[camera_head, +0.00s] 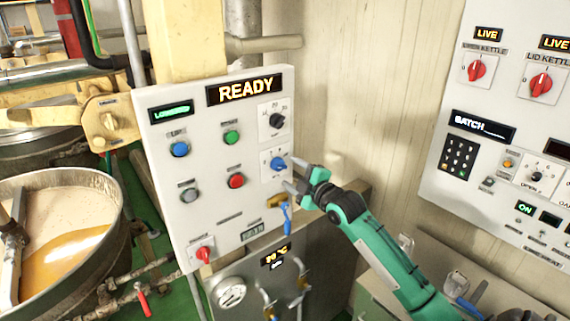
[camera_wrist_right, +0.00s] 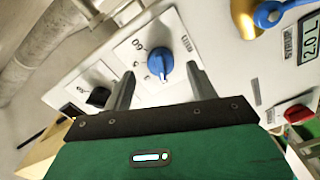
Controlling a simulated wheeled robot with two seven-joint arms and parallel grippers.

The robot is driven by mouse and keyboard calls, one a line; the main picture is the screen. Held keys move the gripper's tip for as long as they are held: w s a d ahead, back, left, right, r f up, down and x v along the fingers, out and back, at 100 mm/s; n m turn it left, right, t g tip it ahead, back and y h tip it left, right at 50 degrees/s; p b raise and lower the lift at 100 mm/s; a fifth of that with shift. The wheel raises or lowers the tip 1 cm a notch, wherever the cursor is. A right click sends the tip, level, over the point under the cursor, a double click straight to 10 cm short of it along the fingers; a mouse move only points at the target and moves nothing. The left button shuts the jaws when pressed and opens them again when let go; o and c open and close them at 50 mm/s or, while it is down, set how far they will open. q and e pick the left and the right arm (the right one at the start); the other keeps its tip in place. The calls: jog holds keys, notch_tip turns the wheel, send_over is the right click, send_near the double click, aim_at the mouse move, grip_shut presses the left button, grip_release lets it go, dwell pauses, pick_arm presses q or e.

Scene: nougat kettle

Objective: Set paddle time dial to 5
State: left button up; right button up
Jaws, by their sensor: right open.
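A blue dial (camera_head: 278,163) sits on a small white plate on the right side of the white control panel (camera_head: 205,215). I cannot read which dial is the paddle time dial. In the right wrist view the blue dial (camera_wrist_right: 159,64) has a pale pointer line and partly legible numbers around it. My right gripper (camera_head: 290,174) is open, in front of the panel at the blue dial. In the wrist view its fingers (camera_wrist_right: 160,82) stand on either side of the dial's lower part, and contact cannot be told. My left gripper is not in view.
A black dial (camera_head: 276,120) sits above the blue one. A brass and blue valve (camera_head: 286,212) is just below my right gripper. Buttons and a READY display (camera_head: 243,89) fill the panel. A kettle (camera_head: 60,240) stands at left, a second panel (camera_head: 500,130) at right.

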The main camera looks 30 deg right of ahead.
aim_at(284, 168)
jog(key=shift+w+a+p, duration=0.15)
jog(key=shift+w+p, duration=0.35)
jog(key=shift+w, duration=1.5)
jog(key=c, duration=1)
